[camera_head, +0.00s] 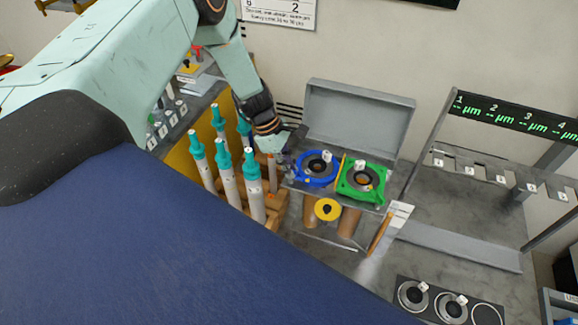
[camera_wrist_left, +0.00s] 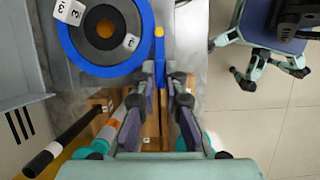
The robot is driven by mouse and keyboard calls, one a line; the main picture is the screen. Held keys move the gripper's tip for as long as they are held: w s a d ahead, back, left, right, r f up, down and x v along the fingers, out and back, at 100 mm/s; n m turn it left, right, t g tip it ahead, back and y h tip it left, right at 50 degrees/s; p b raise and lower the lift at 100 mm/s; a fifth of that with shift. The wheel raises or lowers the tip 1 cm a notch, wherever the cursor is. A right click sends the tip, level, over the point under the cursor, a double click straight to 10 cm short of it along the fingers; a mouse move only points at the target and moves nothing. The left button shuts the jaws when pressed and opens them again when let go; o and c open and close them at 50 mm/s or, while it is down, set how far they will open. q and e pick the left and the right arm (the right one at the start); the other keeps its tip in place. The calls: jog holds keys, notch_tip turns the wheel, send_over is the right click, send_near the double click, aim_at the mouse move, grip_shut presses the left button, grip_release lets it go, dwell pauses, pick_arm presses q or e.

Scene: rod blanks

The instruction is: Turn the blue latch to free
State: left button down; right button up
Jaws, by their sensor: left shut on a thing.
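The blue latch is a round ring (camera_head: 316,183) around a dark centre, on the grey fixture (camera_head: 378,205), left of a green square ring (camera_head: 348,190). In the left wrist view the blue ring (camera_wrist_left: 147,30) is at the top left, with a narrow blue and yellow piece (camera_wrist_left: 159,47) at its right edge. My left gripper (camera_head: 284,166) is at the ring's left side in the head view. In the left wrist view its fingers (camera_wrist_left: 162,80) are closed around the blue piece at the ring's edge. The fingers partly hide the grip. My right gripper is not in view.
Several white rods with teal caps (camera_head: 253,188) stand close beside my left gripper, in front of a yellow panel (camera_head: 181,160). A yellow disc (camera_head: 327,209) is on the fixture's front. A rack (camera_head: 485,170) with a numbered display stands at the right.

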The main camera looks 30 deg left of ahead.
pick_arm(q)
jog(key=shift+w+r, duration=0.1)
jog(key=c, duration=1.4)
grip_release()
jog(key=v, duration=1.2)
